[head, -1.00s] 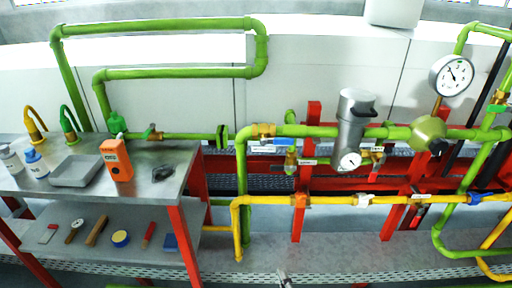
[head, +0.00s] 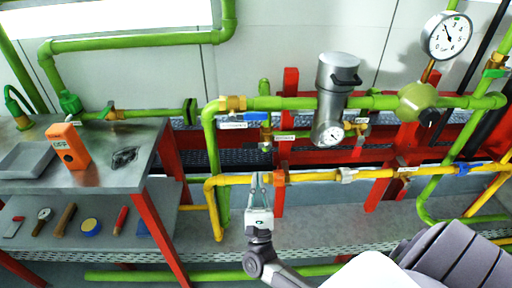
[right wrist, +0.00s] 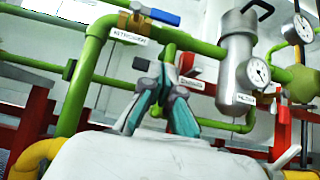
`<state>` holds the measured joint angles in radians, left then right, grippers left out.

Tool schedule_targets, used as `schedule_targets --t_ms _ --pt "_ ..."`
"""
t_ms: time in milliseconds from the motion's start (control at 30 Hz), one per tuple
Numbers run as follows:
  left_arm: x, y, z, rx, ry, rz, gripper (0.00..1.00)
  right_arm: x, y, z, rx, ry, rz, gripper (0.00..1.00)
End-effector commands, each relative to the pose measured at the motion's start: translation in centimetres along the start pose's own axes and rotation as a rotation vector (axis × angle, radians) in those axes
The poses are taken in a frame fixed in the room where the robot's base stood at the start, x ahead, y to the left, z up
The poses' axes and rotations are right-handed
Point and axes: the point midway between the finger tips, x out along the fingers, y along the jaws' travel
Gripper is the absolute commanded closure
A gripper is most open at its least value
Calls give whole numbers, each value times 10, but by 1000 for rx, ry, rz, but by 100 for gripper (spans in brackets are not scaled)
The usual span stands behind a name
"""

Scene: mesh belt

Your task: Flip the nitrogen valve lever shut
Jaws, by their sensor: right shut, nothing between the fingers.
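The nitrogen valve is a brass body (head: 233,103) on the green pipe, with a blue lever (head: 257,116) lying along the pipe just to its right. Below it hangs a white label (head: 232,125). In the right wrist view the label (right wrist: 128,36) reads nitrogen, and the blue lever (right wrist: 158,17) is at the top. My right gripper (head: 261,178) is shut and empty. It points up in front of the yellow pipe, below the lever and apart from it in the picture. Its closed fingers (right wrist: 165,72) also show in the right wrist view. My left gripper is out of view.
A grey cylinder with a gauge (head: 336,100) stands right of the valve. The yellow pipe (head: 325,176) runs below, with a red post (head: 290,85) between. A bench (head: 125,178) with an orange meter (head: 68,146) is at the left. A round gauge (head: 447,36) is at upper right.

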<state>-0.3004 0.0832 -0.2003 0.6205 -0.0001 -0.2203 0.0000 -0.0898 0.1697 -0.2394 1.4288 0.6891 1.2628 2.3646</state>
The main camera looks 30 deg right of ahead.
Motion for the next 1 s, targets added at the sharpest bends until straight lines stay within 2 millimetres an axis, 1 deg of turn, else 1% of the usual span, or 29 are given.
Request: schedule_targets --t_ms 167,400,500,533,600,700,833,1000 --pt "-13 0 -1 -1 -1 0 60 29 0 3 -2 -3 -2 100" --pt "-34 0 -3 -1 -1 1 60 82 0 4 -2 -2 -1 100" --pt "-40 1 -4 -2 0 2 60 101 0 3 -2 -2 0 100" --pt "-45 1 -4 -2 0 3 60 106 0 8 -1 0 0 100" --pt "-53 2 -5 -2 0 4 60 113 0 16 -1 1 0 100" --pt "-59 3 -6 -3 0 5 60 120 0 23 -2 1 0 100" --pt "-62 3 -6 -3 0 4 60 124 0 28 -2 2 1 100" --pt "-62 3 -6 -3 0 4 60 124 0 28 -3 2 1 100"
